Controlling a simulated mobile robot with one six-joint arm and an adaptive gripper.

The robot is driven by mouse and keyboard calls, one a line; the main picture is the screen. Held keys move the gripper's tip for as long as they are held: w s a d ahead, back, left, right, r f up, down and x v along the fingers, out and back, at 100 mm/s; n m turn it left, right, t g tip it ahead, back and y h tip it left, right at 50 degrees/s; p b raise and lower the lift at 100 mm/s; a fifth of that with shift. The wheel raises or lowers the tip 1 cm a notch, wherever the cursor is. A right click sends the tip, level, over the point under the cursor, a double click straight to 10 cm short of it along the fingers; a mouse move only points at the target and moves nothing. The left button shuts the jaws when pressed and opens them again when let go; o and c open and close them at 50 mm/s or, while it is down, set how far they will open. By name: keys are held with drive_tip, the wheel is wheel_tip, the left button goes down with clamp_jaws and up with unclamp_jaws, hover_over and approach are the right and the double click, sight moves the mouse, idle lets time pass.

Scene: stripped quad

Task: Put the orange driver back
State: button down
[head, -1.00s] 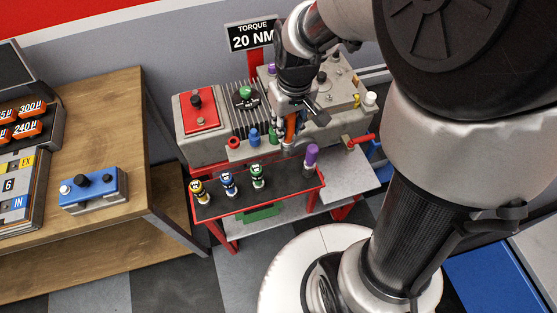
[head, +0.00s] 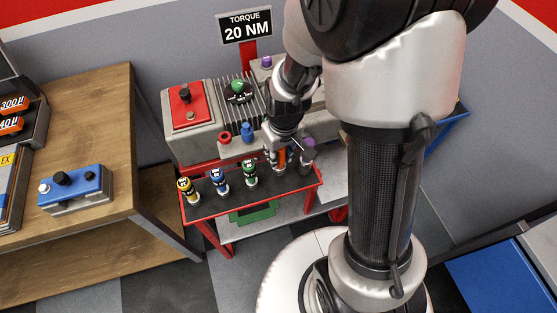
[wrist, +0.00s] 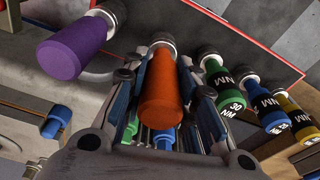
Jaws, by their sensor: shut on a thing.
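The orange driver (head: 282,162) is gripped in my gripper (head: 280,157), over the black, red-edged rack (head: 232,201), between the green driver (head: 249,173) and the purple driver (head: 308,147). The purple driver (wrist: 76,47) is on the left there, and the green driver (wrist: 223,89) on the right. Whether the orange driver's lower end touches the rack is hidden.
A blue driver (head: 218,181) and a yellow driver (head: 187,190) stand farther left in the rack. Behind it is a grey machine (head: 185,143) with a red panel and several knobs. A wooden bench (head: 98,125) with a blue box (head: 77,190) stands at left.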

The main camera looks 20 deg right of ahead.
drive_tip(key=shift+f+b, duration=0.6)
drive_tip(key=shift+f, duration=1.3)
drive_tip(key=shift+f, duration=0.1)
drive_tip(key=c, duration=1.3)
unclamp_jaws()
drive_tip(key=r+p, duration=0.1)
drive_tip(key=r, duration=0.3)
drive_tip(key=s+r+p, duration=0.1)
drive_tip(key=r+p, duration=0.1)
drive_tip(key=r, duration=0.2)
drive_tip(key=r+p, duration=0.1)
drive_tip(key=r, duration=0.3)
drive_tip(key=shift+s+d+r, duration=0.15)
drive_tip(key=shift+s+r, duration=0.1)
drive_tip(key=s+r+m+t, duration=0.2)
drive_tip(key=s+r+t, duration=0.1)
drive_tip(key=s+r, duration=1.1)
wheel_tip(320, 180, up, 3)
drive_tip(key=shift+r, duration=0.1)
